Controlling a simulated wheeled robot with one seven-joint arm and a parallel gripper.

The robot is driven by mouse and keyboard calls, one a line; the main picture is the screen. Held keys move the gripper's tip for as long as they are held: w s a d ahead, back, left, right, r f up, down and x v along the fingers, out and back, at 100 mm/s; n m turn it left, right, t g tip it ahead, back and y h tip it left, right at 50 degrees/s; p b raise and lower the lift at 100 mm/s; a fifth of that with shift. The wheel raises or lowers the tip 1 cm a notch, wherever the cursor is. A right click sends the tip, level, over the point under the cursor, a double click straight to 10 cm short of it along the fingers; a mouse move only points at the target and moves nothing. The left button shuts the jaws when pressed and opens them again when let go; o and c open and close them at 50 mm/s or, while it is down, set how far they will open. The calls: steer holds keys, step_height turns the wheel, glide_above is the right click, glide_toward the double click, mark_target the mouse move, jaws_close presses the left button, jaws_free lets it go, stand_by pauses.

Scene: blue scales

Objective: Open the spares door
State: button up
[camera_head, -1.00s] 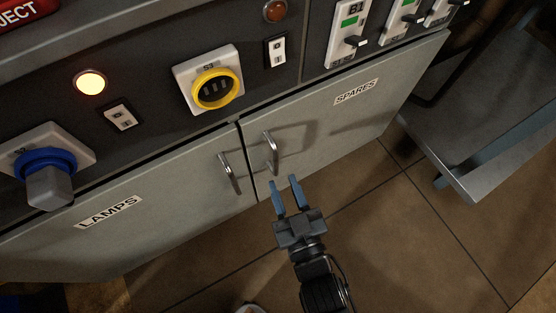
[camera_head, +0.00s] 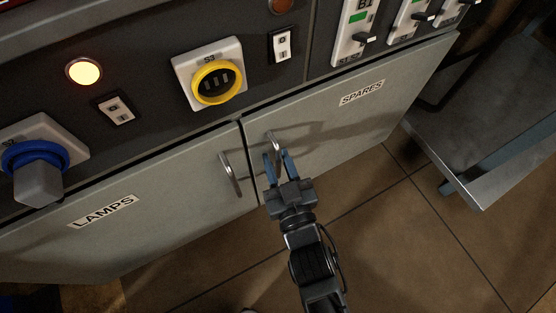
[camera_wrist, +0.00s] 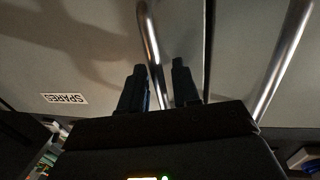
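The spares door (camera_head: 340,125) is the shut grey panel on the right of the cabinet, with a SPARES label. Its metal bar handle (camera_head: 271,143) stands near its left edge. My gripper (camera_head: 277,163) is open, its two blue fingers at the lower part of this handle. In the wrist view the spares handle (camera_wrist: 150,45) runs down between the two dark fingers (camera_wrist: 160,88), nearer the left one. The fingers look apart, not closed on the bar; whether one touches it I cannot tell. The handle's far end is hidden behind my gripper there.
The lamps door (camera_head: 150,215) is shut on the left, and its handle (camera_head: 230,174) stands close to the spares handle. A metal cart (camera_head: 490,130) stands at the right. Tiled floor (camera_head: 400,240) lies clear before the spares door.

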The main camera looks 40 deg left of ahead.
jaws_close()
stand_by(0.4)
